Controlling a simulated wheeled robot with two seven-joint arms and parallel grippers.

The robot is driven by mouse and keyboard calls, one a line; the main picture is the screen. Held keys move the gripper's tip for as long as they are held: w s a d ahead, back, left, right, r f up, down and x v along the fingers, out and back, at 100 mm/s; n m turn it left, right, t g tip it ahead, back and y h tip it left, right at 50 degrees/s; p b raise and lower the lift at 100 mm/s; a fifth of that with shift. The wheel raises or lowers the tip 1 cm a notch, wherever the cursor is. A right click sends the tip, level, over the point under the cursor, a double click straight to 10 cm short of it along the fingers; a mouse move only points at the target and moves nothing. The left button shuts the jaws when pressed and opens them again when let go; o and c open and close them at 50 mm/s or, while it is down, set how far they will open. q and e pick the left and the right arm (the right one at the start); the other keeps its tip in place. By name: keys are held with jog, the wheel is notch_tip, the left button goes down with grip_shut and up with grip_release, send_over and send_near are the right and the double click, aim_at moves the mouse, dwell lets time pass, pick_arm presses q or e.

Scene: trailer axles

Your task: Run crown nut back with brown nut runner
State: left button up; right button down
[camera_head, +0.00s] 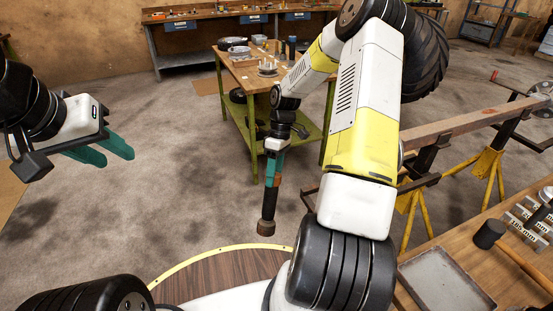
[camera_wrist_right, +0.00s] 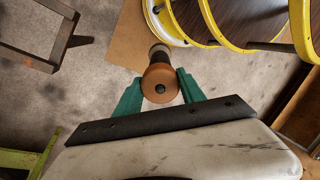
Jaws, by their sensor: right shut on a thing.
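My right gripper (camera_head: 273,168) has green fingers and is shut on the brown nut runner (camera_head: 269,205). The runner hangs down almost vertically above the floor, with its dark socket end lowest. In the right wrist view, the round brown end of the nut runner (camera_wrist_right: 160,83) sits between the fingers of the right gripper (camera_wrist_right: 160,92). My left gripper (camera_head: 108,152) is at the left of the head view, with its two green fingers apart and empty. I cannot make out the crown nut in either view.
A long axle beam (camera_head: 465,124) rests on yellow stands (camera_head: 488,165) at the right. A wooden bench (camera_head: 415,262) with a grey tray (camera_head: 445,286) and a hammer (camera_head: 490,234) is at the lower right. A green-legged table (camera_head: 240,78) stands behind. The floor at left is clear.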

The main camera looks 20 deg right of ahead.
jog(key=d+f+n+g+h, duration=0.6)
jog(key=n+h, duration=0.3)
jog(key=n, duration=0.6)
jog(key=w+d+f+n+t+h, duration=0.1)
jog(key=w+d+n+t+h, duration=0.1)
jog(key=w+n+t+h, duration=0.4)
jog(key=shift+w+n+t+h, duration=0.25)
jog(key=shift+n+t+h, duration=2.15)
jog(key=shift+n+h, duration=0.5)
jog(key=shift+w+a, duration=0.1)
jog(key=shift+a, duration=0.05)
jog(key=d, duration=1)
jog(key=shift+w+d, duration=0.35)
jog(key=shift+w, duration=0.05)
jog(key=shift+d, duration=0.2)
jog(key=shift+s+a+r, duration=0.1)
jog(key=shift+s+a, duration=0.05)
jog(key=shift+a, duration=0.7)
dwell(0.4)
